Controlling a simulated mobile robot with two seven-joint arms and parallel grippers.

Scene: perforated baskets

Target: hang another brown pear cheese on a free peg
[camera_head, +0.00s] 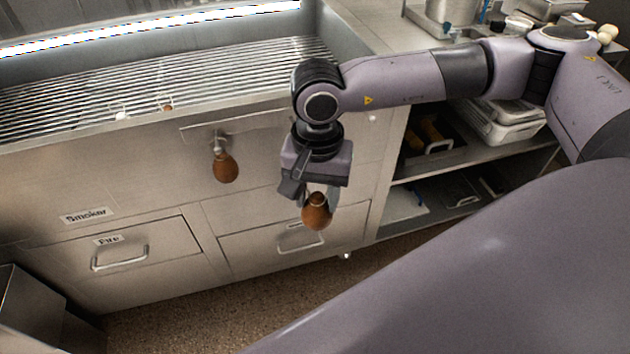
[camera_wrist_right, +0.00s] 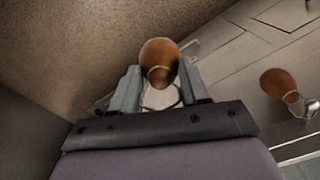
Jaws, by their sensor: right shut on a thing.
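My right gripper (camera_head: 316,190) is shut on a brown pear cheese (camera_head: 317,213). It holds the cheese by its upper end, in front of the steel smoker (camera_head: 150,165). In the right wrist view this cheese (camera_wrist_right: 159,55) sits between the two fingers (camera_wrist_right: 160,88), with a pale cord loop around its neck. Another brown pear cheese (camera_head: 226,168) hangs from a metal peg (camera_head: 219,139) on the smoker's front, left of my gripper. This hanging cheese also shows at the right of the right wrist view (camera_wrist_right: 277,82). My left gripper is out of view.
Small pale and brown bits (camera_head: 121,114) lie at the front edge of the grate (camera_head: 150,80). Drawers with handles (camera_head: 120,258) are below. Open shelves with trays (camera_head: 505,122) stand to the right. The floor (camera_head: 200,318) in front is bare.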

